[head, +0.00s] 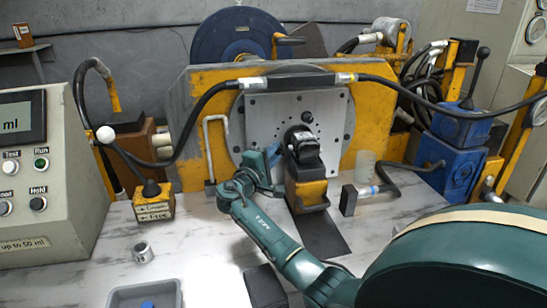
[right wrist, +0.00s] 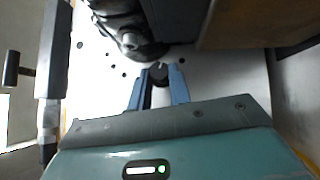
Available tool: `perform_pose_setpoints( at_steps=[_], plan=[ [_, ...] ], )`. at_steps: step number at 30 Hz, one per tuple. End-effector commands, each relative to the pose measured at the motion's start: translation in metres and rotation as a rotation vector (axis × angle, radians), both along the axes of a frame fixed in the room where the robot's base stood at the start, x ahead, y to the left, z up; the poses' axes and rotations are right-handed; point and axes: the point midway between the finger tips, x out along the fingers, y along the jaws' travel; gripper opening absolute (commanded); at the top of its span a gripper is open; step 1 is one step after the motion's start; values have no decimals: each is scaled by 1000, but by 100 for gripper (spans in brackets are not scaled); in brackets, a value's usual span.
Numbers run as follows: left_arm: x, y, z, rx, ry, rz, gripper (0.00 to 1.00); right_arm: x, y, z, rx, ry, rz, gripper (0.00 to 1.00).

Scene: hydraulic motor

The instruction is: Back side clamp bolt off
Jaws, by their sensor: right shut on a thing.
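The dark hydraulic motor (head: 304,148) sits in front of the grey mounting plate (head: 262,120), above a yellow and black block (head: 307,192). My right gripper (head: 274,157) is at the left side of the motor, close to the plate. In the right wrist view, the two blue fingers of my right gripper (right wrist: 161,80) are shut on a small dark part (right wrist: 159,72), which looks like the clamp bolt. The dark motor body (right wrist: 125,30) is just beyond the fingertips. Whether the bolt still touches its seat cannot be told. My left gripper is not in view.
A grey tray (head: 118,298) with a blue thing in it and a small metal cup (head: 143,252) stand at the front left. A control panel (head: 40,170) is at the left edge. A black hose (head: 440,106) arches across the yellow frame. A clear cup (head: 364,166) stands right of the motor.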

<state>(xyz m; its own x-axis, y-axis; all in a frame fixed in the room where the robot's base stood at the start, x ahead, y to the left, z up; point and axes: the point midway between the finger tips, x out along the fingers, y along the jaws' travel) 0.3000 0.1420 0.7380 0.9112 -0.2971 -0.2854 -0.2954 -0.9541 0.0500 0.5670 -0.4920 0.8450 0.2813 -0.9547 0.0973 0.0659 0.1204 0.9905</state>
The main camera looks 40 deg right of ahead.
Motion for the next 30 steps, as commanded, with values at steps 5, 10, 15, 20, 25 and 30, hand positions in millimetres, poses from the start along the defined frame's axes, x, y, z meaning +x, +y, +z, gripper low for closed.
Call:
perform_pose_setpoints(
  at_steps=[5, 10, 15, 20, 25, 30],
  plan=[
    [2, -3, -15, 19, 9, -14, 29, 0, 0, -4, -80, 46, 1, 0],
    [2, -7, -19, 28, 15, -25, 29, 0, 0, -4, -124, 69, 1, 0],
    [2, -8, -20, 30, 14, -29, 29, 0, 0, -4, -142, 81, 2, 0],
    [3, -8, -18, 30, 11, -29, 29, 0, 0, -3, -144, 81, 2, 0],
    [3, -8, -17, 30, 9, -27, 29, 0, 0, -3, -143, 82, 2, 0],
    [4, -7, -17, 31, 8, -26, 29, 0, 0, -3, -143, 81, 1, 32]
  ],
)
